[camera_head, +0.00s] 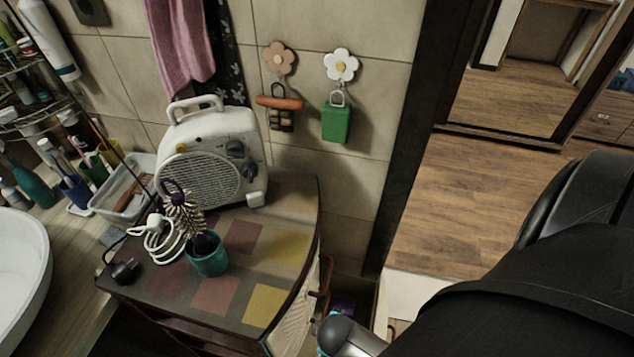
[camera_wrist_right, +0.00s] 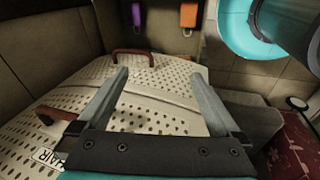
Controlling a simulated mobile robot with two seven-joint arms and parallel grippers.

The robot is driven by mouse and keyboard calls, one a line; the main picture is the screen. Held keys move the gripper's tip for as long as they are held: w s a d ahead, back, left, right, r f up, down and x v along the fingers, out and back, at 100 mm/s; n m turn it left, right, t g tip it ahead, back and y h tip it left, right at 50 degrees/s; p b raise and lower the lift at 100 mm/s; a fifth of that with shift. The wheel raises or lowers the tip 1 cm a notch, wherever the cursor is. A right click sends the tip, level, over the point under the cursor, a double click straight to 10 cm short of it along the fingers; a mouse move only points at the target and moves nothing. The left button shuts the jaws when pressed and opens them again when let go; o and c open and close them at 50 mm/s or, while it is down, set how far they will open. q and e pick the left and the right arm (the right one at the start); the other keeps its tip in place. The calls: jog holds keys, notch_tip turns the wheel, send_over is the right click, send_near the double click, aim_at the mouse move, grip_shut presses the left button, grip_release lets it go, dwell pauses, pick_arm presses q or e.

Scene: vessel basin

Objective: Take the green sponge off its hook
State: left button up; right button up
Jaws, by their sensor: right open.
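The green sponge (camera_head: 336,123) hangs upright by a loop from the white flower-shaped hook (camera_head: 341,65) on the tiled wall, in the head view. My right gripper (camera_wrist_right: 158,74) shows in the right wrist view with its two fingers wide apart and nothing between them. It is over a pale perforated surface, and I cannot tell the gap to it. The sponge and its hook cannot be made out in the right wrist view. In the head view part of my right arm is low in the picture, below the sponge. My left gripper is not in view.
A pinkish flower hook (camera_head: 279,58) with an orange-handled brush (camera_head: 279,103) is left of the sponge. A white heater (camera_head: 211,158) and teal cup (camera_head: 206,254) stand on the cabinet (camera_head: 222,296). A dark door frame (camera_head: 403,140) is right of the sponge.

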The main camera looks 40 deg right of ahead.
jog(key=w+d+r+n+h+p, duration=0.15)
jog(key=w+r, duration=0.25)
jog(key=r, duration=0.7)
jog(key=n+t+h+p, duration=0.3)
jog(key=n+t+h, duration=0.7)
jog(key=n, duration=0.8)
send_near(335, 117)
jog(key=shift+g+h, duration=0.45)
jog(key=shift+g, duration=0.25)
jog(key=x, duration=0.7)
jog(key=p+x, duration=0.1)
jog(key=x, duration=0.3)
jog(key=shift+w+a, duration=0.2)
jog(key=shift+w, duration=0.15)
jog(key=c, duration=1.3)
jog(key=shift+r+p, duration=0.9)
jog(key=shift+p, duration=0.1)
jog(key=shift+a, duration=0.1)
